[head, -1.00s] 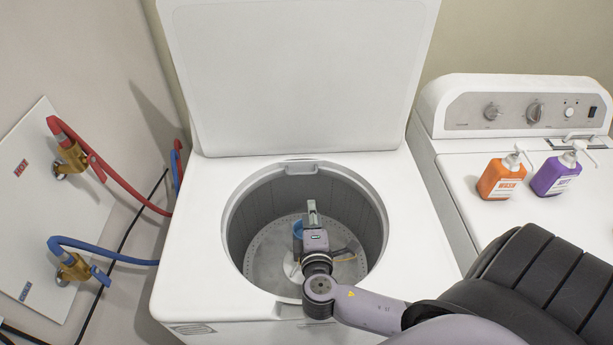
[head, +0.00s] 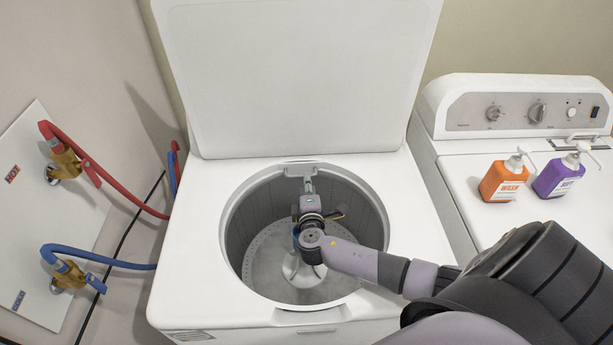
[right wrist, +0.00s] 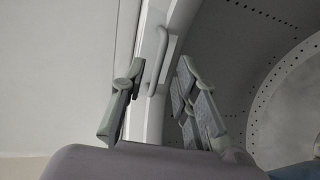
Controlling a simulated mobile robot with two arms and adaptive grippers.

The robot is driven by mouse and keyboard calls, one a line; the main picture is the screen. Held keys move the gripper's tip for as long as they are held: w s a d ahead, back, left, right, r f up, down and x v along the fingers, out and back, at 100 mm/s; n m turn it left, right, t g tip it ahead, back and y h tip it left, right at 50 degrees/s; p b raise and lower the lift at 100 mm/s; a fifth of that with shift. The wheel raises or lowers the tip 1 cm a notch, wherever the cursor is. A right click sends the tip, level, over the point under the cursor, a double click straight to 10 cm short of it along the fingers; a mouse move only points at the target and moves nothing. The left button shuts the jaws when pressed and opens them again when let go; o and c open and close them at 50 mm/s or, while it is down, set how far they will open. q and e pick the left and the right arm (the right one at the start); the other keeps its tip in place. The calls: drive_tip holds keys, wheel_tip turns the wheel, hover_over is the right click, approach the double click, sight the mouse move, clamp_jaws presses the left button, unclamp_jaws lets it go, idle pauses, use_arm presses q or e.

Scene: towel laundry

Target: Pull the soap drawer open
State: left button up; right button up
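The soap drawer (head: 298,170) is a small white piece at the back rim of the open washer's tub. In the right wrist view its pale handle (right wrist: 157,56) stands beyond the fingertips, roughly in line with the gap between them. My right gripper (head: 308,184) is over the back of the tub, just in front of the drawer. Its fingers (right wrist: 153,78) are spread with nothing between them. The drawer looks closed, though the gripper hides part of it in the head view. My left gripper is not in view.
The washer (head: 185,260) has its lid (head: 300,80) raised behind the tub. The tub (head: 250,225) holds a pale agitator (head: 300,270). Orange (head: 503,182) and purple (head: 557,178) bottles stand on the right machine. Red (head: 120,190) and blue (head: 110,260) hoses run along the left wall.

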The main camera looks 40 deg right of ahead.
drive_tip(key=x, duration=0.4)
drive_tip(key=shift+c, duration=0.6)
clamp_jaws()
idle(0.4)
